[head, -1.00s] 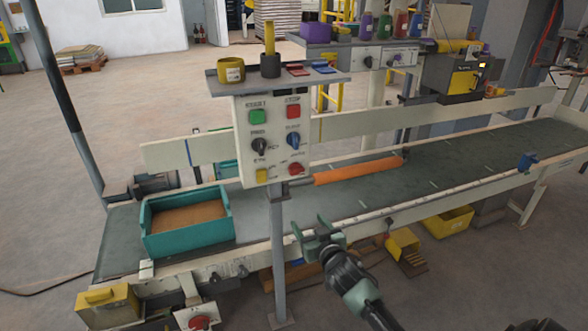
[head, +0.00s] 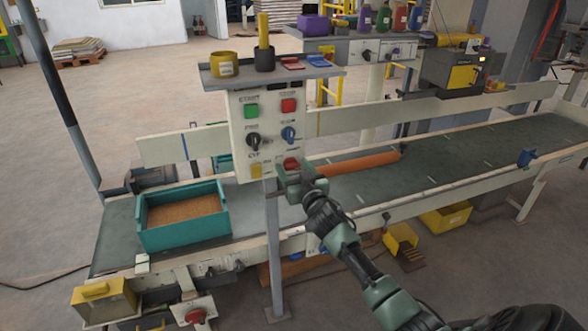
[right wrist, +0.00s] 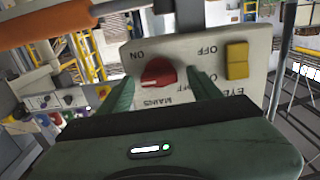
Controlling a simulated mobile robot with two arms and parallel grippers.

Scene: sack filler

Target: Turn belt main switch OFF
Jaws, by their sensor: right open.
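The belt main switch is a red rotary knob (head: 291,163) at the lower right of the grey control panel (head: 240,140). In the right wrist view the panel is upside down; the red knob (right wrist: 158,73) sits above the label MAINS, with ON at left and OFF at right. A pale mark shows on its lower left part. My right gripper (head: 290,174) is open just in front of the knob. In the wrist view its fingers (right wrist: 162,92) lie on either side of the knob; contact cannot be told. My left gripper is not in view.
A yellow switch (right wrist: 237,60) is beside the red knob. The panel also has a green START button (head: 251,111), a red STOP button (head: 289,105) and black and blue knobs. An orange roller (head: 358,164) and the conveyor belt (head: 440,155) lie behind; a teal crate (head: 185,238) stands left.

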